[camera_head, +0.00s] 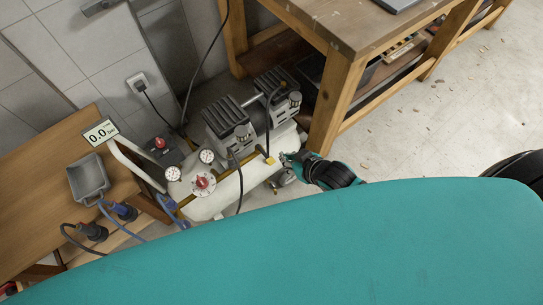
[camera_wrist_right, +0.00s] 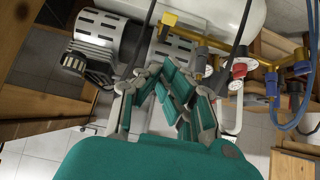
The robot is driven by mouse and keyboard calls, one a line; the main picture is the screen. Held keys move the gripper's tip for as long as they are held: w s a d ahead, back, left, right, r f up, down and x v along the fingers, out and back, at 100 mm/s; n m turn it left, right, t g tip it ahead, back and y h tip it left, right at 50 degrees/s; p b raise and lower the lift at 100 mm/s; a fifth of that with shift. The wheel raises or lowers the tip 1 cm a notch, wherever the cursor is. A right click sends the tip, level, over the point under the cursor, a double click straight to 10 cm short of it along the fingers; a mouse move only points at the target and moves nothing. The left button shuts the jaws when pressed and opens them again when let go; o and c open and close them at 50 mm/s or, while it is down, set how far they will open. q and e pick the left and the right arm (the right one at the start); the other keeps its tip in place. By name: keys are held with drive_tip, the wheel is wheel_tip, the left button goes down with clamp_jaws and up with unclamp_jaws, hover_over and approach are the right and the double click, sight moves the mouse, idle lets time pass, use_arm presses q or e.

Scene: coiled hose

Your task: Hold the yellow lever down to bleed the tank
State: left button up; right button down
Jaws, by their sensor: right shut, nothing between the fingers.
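The white compressor tank (camera_head: 212,204) stands on the floor, with gauges and a red knob (camera_head: 202,182) at its near end. A small yellow lever (camera_head: 267,158) shows at its right side; a yellow piece that looks like it also shows at the top of the right wrist view (camera_wrist_right: 168,19). My right gripper (camera_head: 284,157) is just right of the lever, its fingers shut and empty. In the right wrist view its fingers (camera_wrist_right: 178,84) are below the yellow piece. I cannot tell whether they touch the lever. My left gripper is out of view.
A wooden workbench (camera_head: 340,92) stands close behind my right gripper. A wooden bench (camera_head: 30,215) with a grey tray (camera_head: 88,180) and blue hoses is at left.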

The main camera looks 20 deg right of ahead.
drive_tip(key=b, duration=0.2)
hover_over(271, 159)
drive_tip(key=f, duration=0.5)
drive_tip(key=s+f, duration=0.1)
drive_tip(key=f, duration=0.1)
drive_tip(key=shift+d+f, duration=0.15)
drive_tip(key=shift+f, duration=0.1)
wheel_tip(271, 159, down, 2)
drive_tip(key=shift+s+f, duration=0.15)
drive_tip(key=shift+f, duration=0.65)
drive_tip(key=shift+s+d+f+t+b, duration=0.1)
drive_tip(key=shift+s+f+t+b, duration=0.15)
drive_tip(key=shift+f+t+b, duration=0.45)
drive_tip(key=shift+s+d+f, duration=0.1)
drive_tip(key=shift+s+f, duration=0.05)
drive_tip(key=shift+f, duration=0.2)
